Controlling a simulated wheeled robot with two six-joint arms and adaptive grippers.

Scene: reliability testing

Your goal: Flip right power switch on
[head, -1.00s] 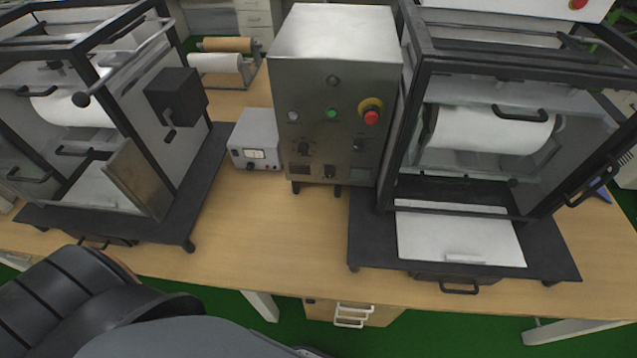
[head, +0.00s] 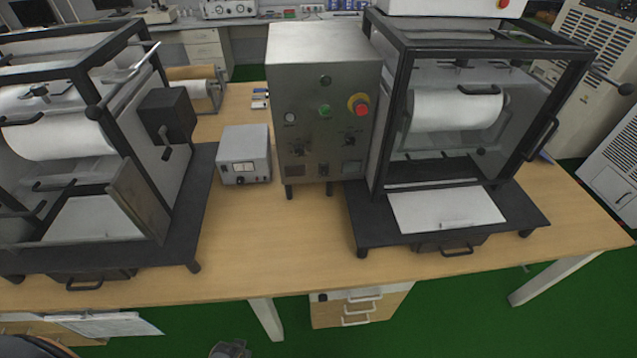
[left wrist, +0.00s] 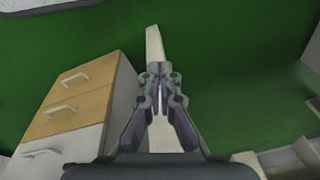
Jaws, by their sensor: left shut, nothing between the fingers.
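The metal control box (head: 325,110) stands on the bench between two framed machines. Its front carries a green button (head: 325,111), a red emergency stop on a yellow ring (head: 359,105), a left black switch (head: 298,152) and a right black switch (head: 349,140). The settings of these switches are too small to read. My left gripper (left wrist: 163,92) shows in the left wrist view, shut and empty, over the green floor and a white leg, away from the panel. My right gripper is in neither view.
A small grey power unit (head: 245,155) sits left of the control box. The right machine (head: 450,217) and left machine (head: 185,215) flank it on black bases. The wooden bench (head: 300,235) is clear in front of the box. A drawer unit (left wrist: 75,108) stands beside my left gripper.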

